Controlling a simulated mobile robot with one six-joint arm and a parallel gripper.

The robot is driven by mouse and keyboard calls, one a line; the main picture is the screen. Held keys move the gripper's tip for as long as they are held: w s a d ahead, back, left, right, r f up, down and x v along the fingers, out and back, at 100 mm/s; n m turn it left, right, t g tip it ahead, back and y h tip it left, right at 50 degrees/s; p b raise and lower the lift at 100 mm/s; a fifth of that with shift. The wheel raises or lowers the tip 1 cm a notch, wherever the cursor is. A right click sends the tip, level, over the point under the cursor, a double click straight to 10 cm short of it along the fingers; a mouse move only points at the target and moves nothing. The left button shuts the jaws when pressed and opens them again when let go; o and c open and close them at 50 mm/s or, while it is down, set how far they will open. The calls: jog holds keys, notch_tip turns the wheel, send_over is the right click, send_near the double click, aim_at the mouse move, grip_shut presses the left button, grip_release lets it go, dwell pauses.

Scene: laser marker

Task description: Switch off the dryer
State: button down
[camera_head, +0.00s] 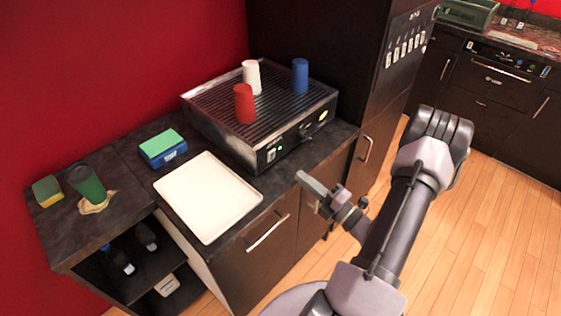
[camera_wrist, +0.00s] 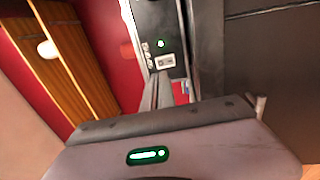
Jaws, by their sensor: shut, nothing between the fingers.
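The dryer (camera_head: 208,112) is a dark metal box with a slatted top on the counter. In the wrist view the panel shows a lit green light (camera_wrist: 161,43) and a pale switch plate (camera_wrist: 165,61). My gripper (camera_head: 302,178) is shut and empty, in front of the panel and apart from it in the head view. In the wrist view the fingers (camera_wrist: 163,78) point towards the switch plate; contact cannot be told.
Red (camera_head: 243,104), white (camera_head: 251,77) and blue (camera_head: 300,76) cups stand on the dryer. A white tray (camera_head: 208,198) and a green-topped blue box (camera_head: 163,148) lie left of it. A tall dark cabinet (camera_head: 345,40) stands right. The wooden floor (camera_head: 480,220) is clear.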

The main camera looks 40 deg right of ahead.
aim_at(273, 153)
jog(key=w, duration=0.3)
jog(key=w+r+b, duration=0.1)
jog(key=w, duration=0.5)
jog(key=shift+w+a+r+b, duration=0.1)
jog(key=shift+a+r+b, duration=0.1)
jog(key=shift+a+b, duration=0.2)
